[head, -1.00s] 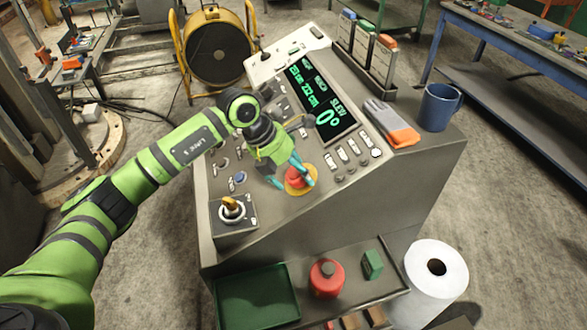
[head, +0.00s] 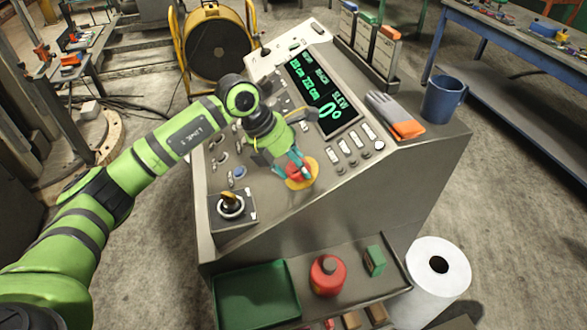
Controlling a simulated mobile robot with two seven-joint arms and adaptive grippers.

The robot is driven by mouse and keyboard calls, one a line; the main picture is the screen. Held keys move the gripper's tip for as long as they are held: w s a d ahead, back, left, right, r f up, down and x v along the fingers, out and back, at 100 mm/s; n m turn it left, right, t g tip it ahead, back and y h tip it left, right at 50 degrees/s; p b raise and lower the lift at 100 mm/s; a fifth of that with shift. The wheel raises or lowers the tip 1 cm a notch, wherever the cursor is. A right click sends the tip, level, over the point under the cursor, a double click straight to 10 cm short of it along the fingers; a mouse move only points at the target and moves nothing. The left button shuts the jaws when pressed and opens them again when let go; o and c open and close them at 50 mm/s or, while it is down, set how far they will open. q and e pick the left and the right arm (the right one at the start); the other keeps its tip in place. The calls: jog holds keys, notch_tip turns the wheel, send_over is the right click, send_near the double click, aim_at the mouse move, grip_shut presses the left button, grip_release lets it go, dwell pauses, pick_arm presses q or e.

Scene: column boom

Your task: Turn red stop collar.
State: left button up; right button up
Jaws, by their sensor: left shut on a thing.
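The red stop collar (head: 293,174) is a red knob on a yellow round base (head: 303,184) on the sloped grey console (head: 330,200). My left gripper (head: 298,166), with teal fingertips, reaches down from the upper left and is shut on the red collar, its fingers on either side of it. The fingers hide part of the collar. My right gripper is not in view.
A joystick box (head: 231,209) sits left of the collar. A display (head: 322,97), switches, grey-orange gloves (head: 398,118) and a blue mug (head: 442,98) are on the console. A shelf below holds a green tray (head: 258,296) and a red canister (head: 327,275).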

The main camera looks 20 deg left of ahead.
pick_arm(q)
jog(key=m+b, duration=0.1)
jog(key=b, duration=0.1)
jog(key=f+m+b, duration=0.1)
jog(key=m+b, duration=0.3)
jog(key=shift+s+f+b, duration=0.15)
jog(key=shift+s+b, duration=0.1)
jog(key=shift+b, duration=0.1)
jog(key=shift+r+m+y+b, duration=0.2)
jog(key=shift+m+y+b, duration=0.1)
jog(key=shift+m+b, duration=1.25)
jog(key=o, duration=1.1)
jog(key=shift+w+a+r, duration=0.1)
jog(key=shift+a+r, duration=0.05)
jog(key=shift+r, duration=0.5)
jog(key=v, duration=1.1)
jog(key=shift+s+a, duration=0.25)
jog(key=shift+s, duration=0.05)
